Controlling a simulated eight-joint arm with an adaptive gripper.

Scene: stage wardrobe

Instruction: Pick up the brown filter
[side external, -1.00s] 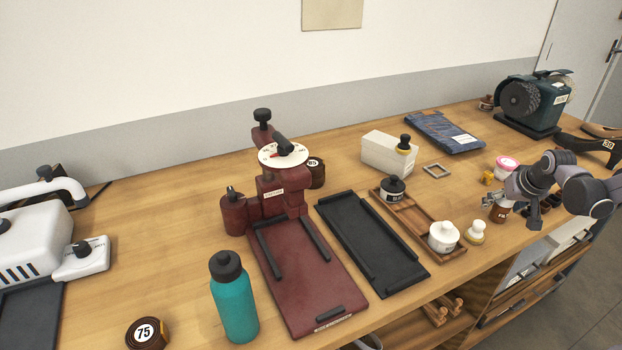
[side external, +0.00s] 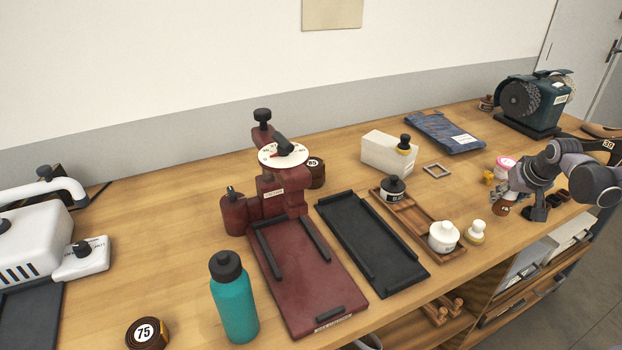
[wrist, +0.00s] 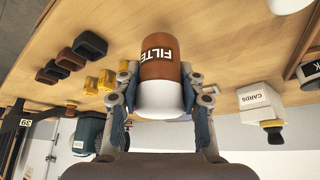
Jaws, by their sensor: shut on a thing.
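The brown filter (wrist: 157,58) is a brown cylinder with a white lower part and a black label reading "FILTE…" in the wrist view. My gripper (wrist: 159,82) is shut on it, one finger on each side. In the side external view my gripper (side external: 511,190) is at the right of the bench. The brown part of the filter (side external: 502,209) shows just below it, partly hidden by the fingers. I cannot tell whether its base touches the bench.
A white-knobbed brush (side external: 476,232), a wooden tray (side external: 414,218) and a pink-lidded jar (side external: 505,163) are nearby. Dark blocks (wrist: 75,58) and yellow blocks (wrist: 107,79) lie beside the filter. A white "CARDS" box (wrist: 259,104) stands on the other side.

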